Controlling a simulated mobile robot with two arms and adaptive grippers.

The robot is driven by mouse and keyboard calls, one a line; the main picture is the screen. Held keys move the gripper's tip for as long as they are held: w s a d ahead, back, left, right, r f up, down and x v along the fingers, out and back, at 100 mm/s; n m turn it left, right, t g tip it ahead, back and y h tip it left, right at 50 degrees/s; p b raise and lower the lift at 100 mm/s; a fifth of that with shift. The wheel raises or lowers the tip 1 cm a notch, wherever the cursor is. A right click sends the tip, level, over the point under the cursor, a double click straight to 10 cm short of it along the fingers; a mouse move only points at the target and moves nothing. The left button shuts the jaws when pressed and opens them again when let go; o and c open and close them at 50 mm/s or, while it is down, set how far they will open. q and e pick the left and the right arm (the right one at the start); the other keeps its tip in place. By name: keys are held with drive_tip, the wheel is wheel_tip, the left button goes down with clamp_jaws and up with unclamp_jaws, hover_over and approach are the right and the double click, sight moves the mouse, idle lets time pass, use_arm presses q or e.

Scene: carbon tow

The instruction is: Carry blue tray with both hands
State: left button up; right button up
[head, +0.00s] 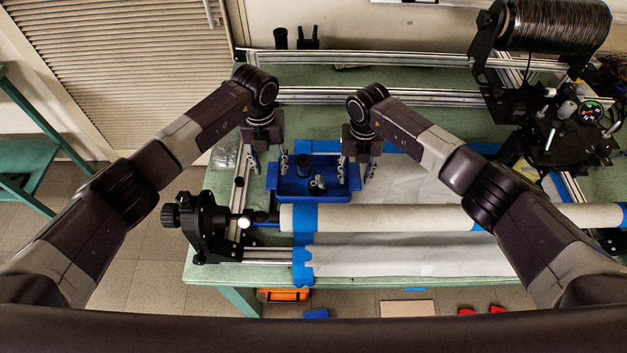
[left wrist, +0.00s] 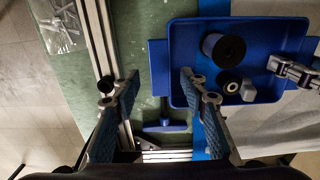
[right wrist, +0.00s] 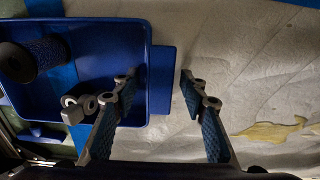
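The blue tray (head: 312,198) sits on the green bench in the middle of the head view. A dark spool (left wrist: 222,48) and small grey and black parts (left wrist: 238,86) lie in it. My left gripper (head: 268,164) is open above the tray's left end; in the left wrist view the left handle tab (left wrist: 158,68) shows between its fingers, with gaps. My right gripper (head: 356,170) is open at the right end, one finger over the tray's inside; the right handle tab (right wrist: 162,80) shows between its fingers. Neither gripper visibly touches a tab.
A white roller (head: 400,217) with blue tape runs across the bench in front of the tray. A black clamp stand (head: 205,228) is at its left end. White fabric (head: 420,185) lies right of the tray. A carbon spool machine (head: 550,110) stands at the right, with metal rails (head: 340,97) behind.

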use_arm(q)
wheel_tip(320, 180, up, 8)
drive_tip(key=shift+r, duration=0.15)
use_arm(e)
wheel_tip(320, 180, up, 12)
idle(0.4)
idle(0.4)
